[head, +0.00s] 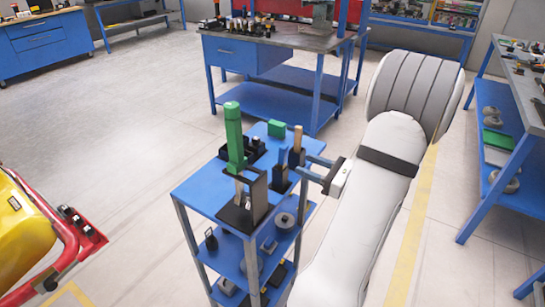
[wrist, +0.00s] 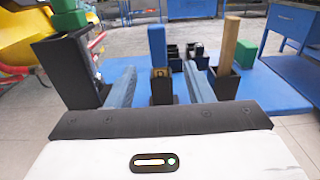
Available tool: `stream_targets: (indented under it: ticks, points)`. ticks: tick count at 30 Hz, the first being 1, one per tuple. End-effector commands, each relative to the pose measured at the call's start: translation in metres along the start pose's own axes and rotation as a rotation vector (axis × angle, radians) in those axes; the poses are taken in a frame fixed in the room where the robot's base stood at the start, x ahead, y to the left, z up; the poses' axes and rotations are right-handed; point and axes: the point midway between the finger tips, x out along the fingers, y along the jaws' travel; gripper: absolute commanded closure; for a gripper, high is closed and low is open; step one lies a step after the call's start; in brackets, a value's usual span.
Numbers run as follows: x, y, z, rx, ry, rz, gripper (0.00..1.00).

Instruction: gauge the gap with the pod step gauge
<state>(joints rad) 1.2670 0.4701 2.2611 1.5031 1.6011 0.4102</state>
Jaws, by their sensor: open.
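My gripper (head: 301,164) is open and level at the right edge of a blue cart (head: 196,190). In the wrist view, a blue-handled tool (wrist: 157,45) stands upright in a black holder (wrist: 161,88) between my open fingers (wrist: 159,75), with no visible grip. The blue handle (head: 283,157) also shows in the head view. A wooden-handled tool (head: 298,138) stands in a holder beside it. A tall green-handled tool (head: 234,130) stands in a black stand (head: 240,212). I cannot tell which one is the pod step gauge.
A yellow and red coaster car (head: 22,228) is at the left. A green block (head: 277,128) and black bins lie on the cart. A blue workbench (head: 285,44) stands behind, another bench (head: 520,85) at the right. Floor between car and cart is clear.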

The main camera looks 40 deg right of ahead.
Motion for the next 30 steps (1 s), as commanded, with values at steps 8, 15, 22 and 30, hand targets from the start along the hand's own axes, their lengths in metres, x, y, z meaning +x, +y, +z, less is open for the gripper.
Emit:
stream_targets:
  ticks: [8,15,22,30]
  points:
    - [0.033,0.002,0.000,0.000,0.001,0.008,0.53]
    - [0.068,0.003,0.000,-0.001,0.001,0.009,0.53]
    - [0.075,0.003,-0.001,-0.001,0.001,0.008,0.53]
    - [0.075,0.004,-0.001,-0.001,0.001,0.009,0.67]
